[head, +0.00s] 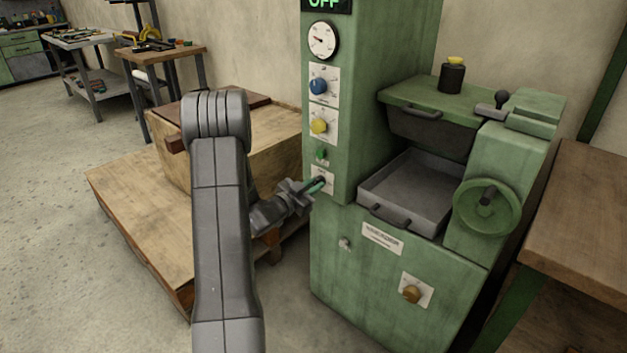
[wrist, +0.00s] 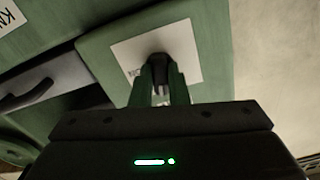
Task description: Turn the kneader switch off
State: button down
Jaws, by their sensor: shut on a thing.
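The green kneader (head: 345,230) stands in the middle of the head view. Its display (head: 325,4) at the top edge reads OFF in green. The dark kneader switch (wrist: 159,66) sits on a white plate (wrist: 195,50) low on the column; the plate also shows in the head view (head: 328,172). My gripper (head: 318,184) reaches the switch from the left. In the wrist view its two green fingers (wrist: 161,88) are on either side of the switch, shut on it. The plate's lettering is mostly unreadable.
Above the switch are a small green control (head: 321,155), a yellow knob (head: 319,126), a blue knob (head: 318,86) and a gauge (head: 322,40). A grey tray (head: 408,185) and handwheel (head: 488,207) are to the right. A wooden crate (head: 265,150) on a pallet is behind my arm.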

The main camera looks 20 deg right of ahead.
jog(key=shift+n+p, duration=0.7)
jog(key=shift+n, duration=0.9)
jog(key=c, duration=1.4)
grip_release()
jog(key=p+v, duration=0.1)
jog(key=v, duration=1.3)
jog(key=shift+d+f, duration=0.1)
